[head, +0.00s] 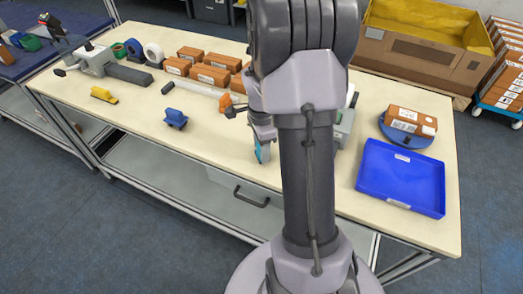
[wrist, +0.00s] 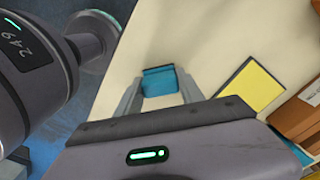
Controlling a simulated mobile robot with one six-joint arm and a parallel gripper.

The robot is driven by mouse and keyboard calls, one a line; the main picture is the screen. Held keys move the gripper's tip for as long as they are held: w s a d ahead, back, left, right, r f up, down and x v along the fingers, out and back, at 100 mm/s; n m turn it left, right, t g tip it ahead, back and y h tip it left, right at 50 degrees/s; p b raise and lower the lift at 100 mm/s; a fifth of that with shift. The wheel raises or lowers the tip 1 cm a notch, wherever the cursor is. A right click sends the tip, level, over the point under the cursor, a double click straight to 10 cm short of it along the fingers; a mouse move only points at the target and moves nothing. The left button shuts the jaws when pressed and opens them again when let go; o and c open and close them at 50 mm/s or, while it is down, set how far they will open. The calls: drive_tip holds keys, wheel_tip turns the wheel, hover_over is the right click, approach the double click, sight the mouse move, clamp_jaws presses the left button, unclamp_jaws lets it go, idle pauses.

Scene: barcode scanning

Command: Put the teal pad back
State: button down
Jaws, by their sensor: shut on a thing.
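The teal pad (wrist: 160,84) is between the two fingers of my gripper (wrist: 160,88) in the wrist view, and my gripper is shut on it. In the head view the teal pad (head: 264,153) shows as a small teal patch below my gripper (head: 259,145), near the front edge of the table (head: 222,143). My arm covers part of this area. I cannot tell whether the pad touches the table top.
A yellow square (wrist: 252,86) with a dark outline lies right of the pad. A blue tray (head: 402,180) and a brown box (head: 410,121) on a round blue plate stand at right. Brown boxes (head: 208,75), a blue item (head: 175,118) and a yellow item (head: 104,95) stand left.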

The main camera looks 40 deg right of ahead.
drive_tip(key=c, duration=0.7)
unclamp_jaws()
wheel_tip(320, 180, up, 11)
drive_tip(key=p, duration=0.4)
drive_tip(key=a+r+n+t, duration=0.2)
drive_tip(key=a+r+n, duration=0.3)
drive_tip(key=a+r, duration=0.3)
drive_tip(key=shift+s+a+r+n+t+y+b, duration=0.35)
drive_tip(key=shift+s+a+r+n+t, duration=0.35)
drive_tip(key=shift+s+a+n, duration=2)
drive_tip(key=shift+s+a+r+n+t+y+b, duration=0.5)
drive_tip(key=shift+s+a+n, duration=1.1)
drive_tip(key=shift+a, duration=2.05)
drive_tip(key=shift+s+a+r+n+t+y+b, duration=0.2)
drive_tip(key=shift+s+a+r+n+t, duration=0.6)
drive_tip(key=shift+s+a+n, duration=1.9)
